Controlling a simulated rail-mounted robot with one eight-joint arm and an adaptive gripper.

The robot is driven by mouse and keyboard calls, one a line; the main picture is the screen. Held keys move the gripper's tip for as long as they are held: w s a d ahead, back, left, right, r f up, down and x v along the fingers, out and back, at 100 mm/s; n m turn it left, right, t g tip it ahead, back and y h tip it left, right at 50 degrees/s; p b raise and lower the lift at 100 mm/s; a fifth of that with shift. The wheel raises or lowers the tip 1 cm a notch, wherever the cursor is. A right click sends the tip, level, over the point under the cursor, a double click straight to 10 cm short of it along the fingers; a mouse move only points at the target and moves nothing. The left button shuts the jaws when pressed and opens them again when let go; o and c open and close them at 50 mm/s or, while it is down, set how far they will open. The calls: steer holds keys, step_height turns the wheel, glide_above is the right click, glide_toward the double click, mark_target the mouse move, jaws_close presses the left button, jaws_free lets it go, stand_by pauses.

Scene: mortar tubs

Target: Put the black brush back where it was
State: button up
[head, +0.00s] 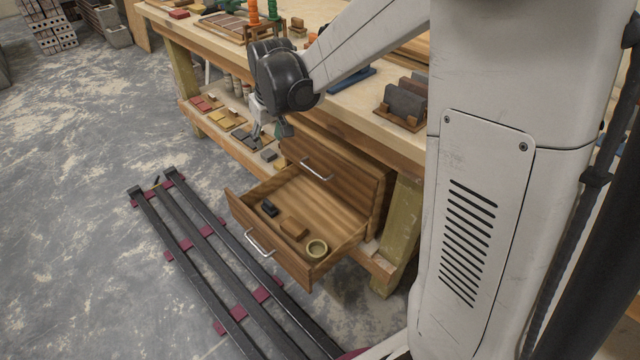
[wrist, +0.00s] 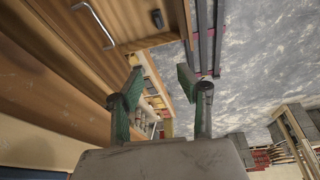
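A small black object (head: 269,208), which looks like the black brush, lies in the open lower drawer (head: 335,254) of the wooden drawer unit. It is too small to make out bristles. It also shows in the wrist view (wrist: 157,18), near the top edge. My gripper (head: 270,134) hangs in front of the workbench, above and behind the open drawer, apart from the black object. In the wrist view its two green-padded fingers (wrist: 160,78) are spread, with nothing between them.
A brown block (head: 293,229) and a yellowish ring (head: 317,248) share the drawer. The upper drawer (head: 335,180) is shut. Dark rails (head: 205,253) lie on the floor in front. The workbench (head: 345,105) bears grey blocks in a rack (head: 404,105). Its lower shelf holds several small coloured pieces.

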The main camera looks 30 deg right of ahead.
steer(key=s+r+m+t, duration=0.1)
steer(key=s+r, duration=0.4)
steer(key=s, duration=0.2)
steer(key=s+r+t, duration=0.1)
steer(key=s+r, duration=0.3)
steer(key=s, duration=0.4)
steer(key=s+m+t, duration=0.1)
steer(key=s, duration=1.2)
steer(key=shift+s+f, duration=0.15)
steer(key=shift+f, duration=0.15)
steer(key=shift+a, duration=0.1)
step_height(320, 180, up, 14)
steer(key=p, duration=1.4)
steer(key=shift+r, duration=0.15)
